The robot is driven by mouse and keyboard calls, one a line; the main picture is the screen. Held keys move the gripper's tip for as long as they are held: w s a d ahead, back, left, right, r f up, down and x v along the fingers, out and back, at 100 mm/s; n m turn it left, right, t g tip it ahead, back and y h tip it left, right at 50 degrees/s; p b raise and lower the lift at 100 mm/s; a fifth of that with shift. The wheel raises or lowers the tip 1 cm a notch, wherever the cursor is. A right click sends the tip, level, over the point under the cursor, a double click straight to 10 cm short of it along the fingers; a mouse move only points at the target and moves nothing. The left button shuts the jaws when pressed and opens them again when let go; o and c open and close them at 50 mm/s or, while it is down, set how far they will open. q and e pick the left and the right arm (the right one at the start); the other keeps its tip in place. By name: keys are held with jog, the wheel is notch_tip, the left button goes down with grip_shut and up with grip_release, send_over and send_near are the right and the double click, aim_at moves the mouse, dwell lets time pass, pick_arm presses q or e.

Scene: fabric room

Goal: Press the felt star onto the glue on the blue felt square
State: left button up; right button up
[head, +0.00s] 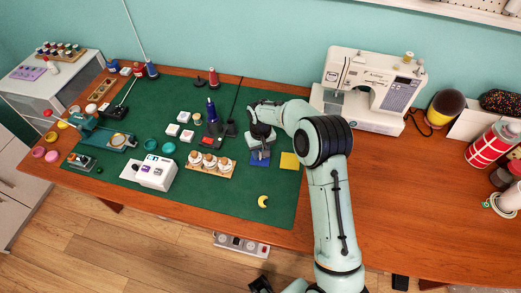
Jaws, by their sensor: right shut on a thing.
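The blue felt square (260,159) lies on the green cutting mat (235,207), left of a yellow felt square (290,161). My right gripper (262,144) is over the far part of the blue square, pointing down, and covers some of it. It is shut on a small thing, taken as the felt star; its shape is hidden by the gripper. I cannot tell whether it touches the square. The glue cannot be made out. A dark part at the bottom edge appears to be my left gripper (261,285), away from the table; its jaws are unclear.
A yellow felt moon (263,201) lies on the mat near the front. A wooden tray with several white-topped jars (210,163) and a dark blue thread spool (211,109) stand left of my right gripper. The sewing machine (370,88) is behind right.

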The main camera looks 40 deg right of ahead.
jog(key=shift+f, duration=0.35)
dwell(1.2)
jog(key=o, duration=1.1)
jog(key=shift+c, duration=0.2)
notch_tip(320, 180, up, 13)
jog(key=shift+r+p, duration=0.2)
jog(key=shift+p, duration=0.15)
